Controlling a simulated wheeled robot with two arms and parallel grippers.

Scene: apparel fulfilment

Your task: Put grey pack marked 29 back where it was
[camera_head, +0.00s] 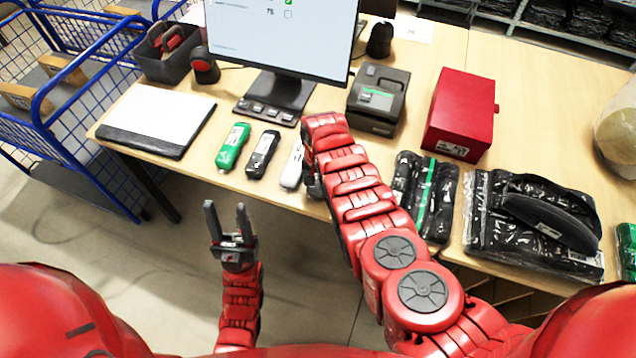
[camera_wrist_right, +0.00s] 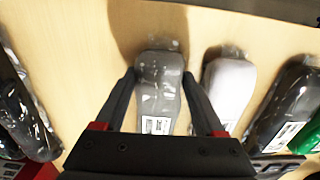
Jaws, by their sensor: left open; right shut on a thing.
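The grey pack (camera_wrist_right: 160,84) is between the fingers of my right gripper (camera_wrist_right: 158,90) in the right wrist view, with a white label at its near end. The number on the label is too small to read. The gripper is shut on it over the table, beside the white pack (camera_wrist_right: 230,88). I cannot tell whether the grey pack touches the tabletop. In the head view my right arm hides the grey pack and its gripper; the white pack (camera_head: 292,166) shows just left of the arm. My left gripper (camera_head: 226,212) is open and empty, in front of the table edge.
A black pack (camera_head: 262,155) and a green pack (camera_head: 233,147) lie left of the white pack. Dark packs (camera_head: 436,200) lie right of my arm. A monitor (camera_head: 285,40), a printer (camera_head: 379,98) and a red box (camera_head: 460,115) stand behind. A blue cage cart (camera_head: 60,110) is at left.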

